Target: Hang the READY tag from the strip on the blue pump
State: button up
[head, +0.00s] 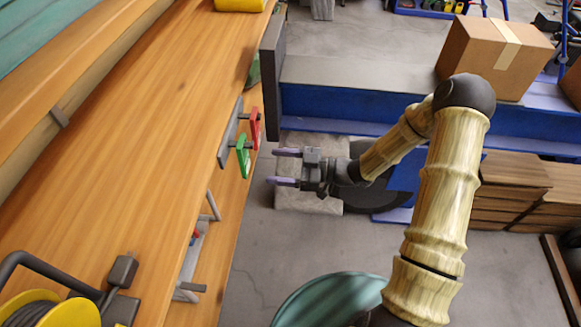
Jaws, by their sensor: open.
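A grey strip (230,133) is fixed at the right edge of the wooden bench. A green tag (243,157) and a red tag (255,128) hang from it side by side. No lettering can be read, so I cannot tell from the words which is the READY tag. My gripper (284,167) is open and empty, its two purple fingertips pointing left at the tags. It is a short way right of the green tag and appears apart from it. I cannot make out a blue pump for certain in this view.
The long wooden bench (130,150) fills the left side. A metal bracket (190,270) juts from its edge lower down. A yellow reel (45,310) stands at the lower left. A cardboard box (480,60) sits on a blue-sided platform (330,105). Grey floor (265,260) lies open below my gripper.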

aim_at(247, 159)
jog(key=shift+w+a+b, duration=0.2)
jog(key=shift+a, duration=1.95)
jog(key=shift+w+a+b, duration=0.15)
jog(key=shift+a+b, duration=0.05)
jog(key=shift+a, duration=1.9)
jog(key=shift+c, duration=0.2)
jog(key=c, duration=0.9)
jog(key=shift+o, duration=0.2)
jog(key=shift+r, duration=0.1)
jog(key=shift+r+p, duration=0.7)
jog(key=shift+p, duration=0.05)
jog(key=shift+d, duration=0.1)
jog(key=d+p, duration=0.1)
jog(key=d, duration=0.7)
jog(key=shift+s+d+p, duration=0.15)
jog(key=shift+s+p, duration=0.15)
jog(key=shift+s, duration=0.05)
